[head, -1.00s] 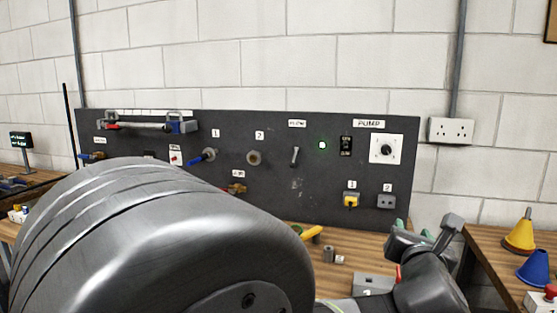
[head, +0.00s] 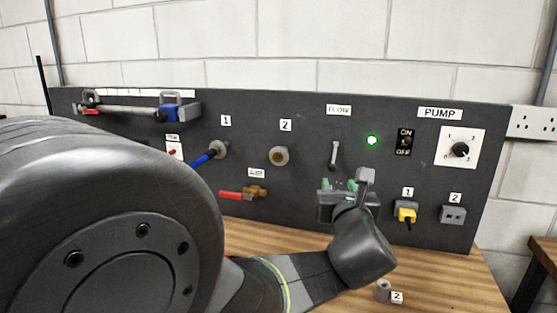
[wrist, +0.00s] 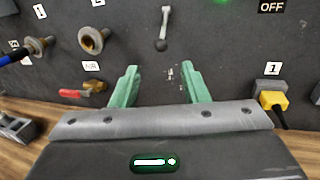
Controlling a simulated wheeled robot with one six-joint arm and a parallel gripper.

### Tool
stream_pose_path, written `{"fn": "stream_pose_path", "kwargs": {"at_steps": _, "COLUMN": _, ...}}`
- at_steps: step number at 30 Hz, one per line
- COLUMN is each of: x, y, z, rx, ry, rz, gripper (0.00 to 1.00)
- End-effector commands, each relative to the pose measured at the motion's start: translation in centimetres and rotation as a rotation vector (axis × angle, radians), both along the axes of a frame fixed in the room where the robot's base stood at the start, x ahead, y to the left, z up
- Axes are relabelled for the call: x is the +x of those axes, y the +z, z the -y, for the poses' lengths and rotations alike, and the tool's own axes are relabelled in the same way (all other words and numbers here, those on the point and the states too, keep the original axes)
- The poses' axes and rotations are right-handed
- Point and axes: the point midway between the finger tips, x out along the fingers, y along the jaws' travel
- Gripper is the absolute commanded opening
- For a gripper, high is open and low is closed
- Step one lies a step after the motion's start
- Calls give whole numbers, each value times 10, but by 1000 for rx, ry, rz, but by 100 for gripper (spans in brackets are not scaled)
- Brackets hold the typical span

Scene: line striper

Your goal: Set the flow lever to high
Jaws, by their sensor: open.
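The flow lever (head: 335,154) is a small grey metal handle under the FLOW label (head: 339,110) on the dark panel. It stands nearly upright, its top leaning very slightly right. In the wrist view the lever (wrist: 163,28) has its round pivot at the lower end and lies beyond and above the fingertips. My gripper (head: 339,185) is just below the lever in the head view. Its two green fingers (wrist: 160,75) are spread apart with nothing between them. The fingers appear apart from the lever. No high or low marks are readable.
A green lamp (head: 372,140), an ON/OFF switch (head: 404,142) and the pump dial (head: 460,149) are right of the lever. Port 2 (head: 279,156) and a red-handled valve (head: 243,193) are left. A yellow plug (head: 405,212) sits lower right. The wooden bench (head: 268,240) runs below.

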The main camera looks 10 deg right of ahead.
Motion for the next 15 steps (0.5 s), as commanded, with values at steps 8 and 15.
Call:
{"fn": "stream_pose_path", "kwargs": {"at_steps": 8, "x": 48, "y": 0, "z": 11, "rx": 3, "ry": 6, "rz": -2, "gripper": 41}}
{"fn": "stream_pose_path", "kwargs": {"at_steps": 15, "x": 92, "y": 0, "z": 25, "rx": 3, "ry": 2, "rz": -2, "gripper": 41}}
